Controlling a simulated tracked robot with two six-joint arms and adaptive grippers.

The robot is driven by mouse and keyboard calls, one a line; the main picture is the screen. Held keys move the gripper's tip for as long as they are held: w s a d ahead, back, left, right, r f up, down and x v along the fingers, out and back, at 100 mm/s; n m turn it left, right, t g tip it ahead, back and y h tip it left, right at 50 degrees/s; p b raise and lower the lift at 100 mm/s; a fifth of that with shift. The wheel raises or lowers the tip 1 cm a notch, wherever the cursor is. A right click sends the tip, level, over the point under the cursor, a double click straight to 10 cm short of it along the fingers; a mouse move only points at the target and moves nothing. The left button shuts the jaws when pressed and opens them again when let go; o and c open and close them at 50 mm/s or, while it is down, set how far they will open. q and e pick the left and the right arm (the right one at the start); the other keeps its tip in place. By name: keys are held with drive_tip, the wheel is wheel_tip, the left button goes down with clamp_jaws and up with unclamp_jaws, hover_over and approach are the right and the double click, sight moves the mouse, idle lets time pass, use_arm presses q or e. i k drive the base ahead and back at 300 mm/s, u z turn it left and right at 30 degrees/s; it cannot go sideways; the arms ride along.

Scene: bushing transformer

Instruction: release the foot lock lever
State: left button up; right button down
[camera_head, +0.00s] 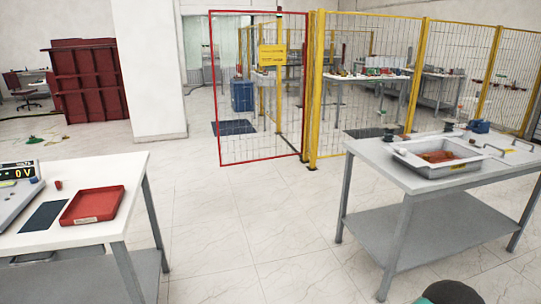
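I cannot make out a foot lock lever anywhere in the head view. Neither of my grippers is in view. A dark rounded shape with a teal part shows at the bottom edge, right of centre; I cannot tell what it is.
A white table (128,175) at left bears a red tray (92,205) and a meter (20,172). A grey table (372,158) at right bears a metal tray (412,167). A red-framed mesh gate (213,90) and yellow fencing (314,90) stand behind. Tiled floor lies clear between.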

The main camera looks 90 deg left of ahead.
sight(59, 184)
drive_tip(key=z, duration=0.25)
drive_tip(key=i, duration=0.35)
drive_tip(key=u, duration=2.85)
drive_tip(key=i, duration=0.3)
drive_tip(key=u, duration=1.95)
drive_tip(key=k, duration=0.6)
drive_tip(key=u, duration=0.45)
drive_tip(key=i, duration=1)
drive_tip(key=u, duration=0.25)
